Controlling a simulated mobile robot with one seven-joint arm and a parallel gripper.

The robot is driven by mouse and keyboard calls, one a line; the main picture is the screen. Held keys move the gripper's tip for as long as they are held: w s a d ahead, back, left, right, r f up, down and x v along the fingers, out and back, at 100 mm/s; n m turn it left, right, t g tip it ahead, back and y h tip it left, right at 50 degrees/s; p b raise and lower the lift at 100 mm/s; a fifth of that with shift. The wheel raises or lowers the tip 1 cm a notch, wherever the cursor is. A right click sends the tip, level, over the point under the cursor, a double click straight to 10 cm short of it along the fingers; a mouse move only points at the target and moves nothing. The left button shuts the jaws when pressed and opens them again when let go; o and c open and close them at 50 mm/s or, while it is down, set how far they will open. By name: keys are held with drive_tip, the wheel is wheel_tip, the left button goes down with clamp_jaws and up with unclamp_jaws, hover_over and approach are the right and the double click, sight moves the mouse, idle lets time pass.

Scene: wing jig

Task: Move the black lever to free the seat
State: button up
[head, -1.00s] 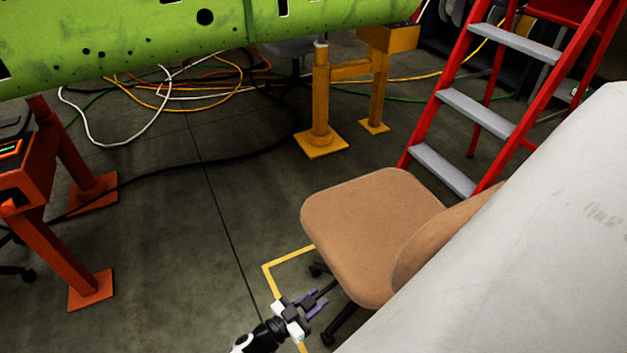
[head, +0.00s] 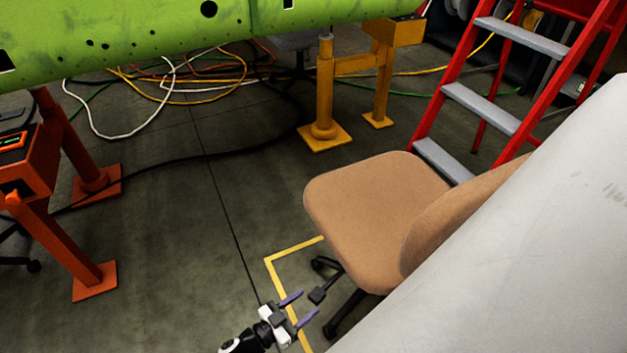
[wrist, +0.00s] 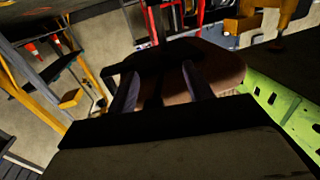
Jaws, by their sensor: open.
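The office chair has a tan seat (head: 365,210), and its backrest (head: 455,215) is partly hidden behind a large pale surface. The black lever (head: 318,294) sticks out from under the seat's near left edge and ends in a flat paddle. My gripper (head: 310,302) is open, its two purple fingers pointing at the lever. The paddle is at the fingertips, roughly between them; I cannot tell whether they touch. In the wrist view, a dark upright shape, probably the lever (wrist: 152,92), shows between the fingers, with the seat's brown edge (wrist: 225,68) beyond.
The black chair base (head: 345,315) stands by a yellow floor line (head: 292,249). The large pale surface (head: 530,240) fills the lower right. A red stepladder (head: 485,105), a yellow stand (head: 325,100) and an orange stand (head: 60,240) are around.

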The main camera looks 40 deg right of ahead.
drive_tip(key=a, duration=0.9)
drive_tip(key=shift+a, duration=0.15)
drive_tip(key=shift+r, duration=0.1)
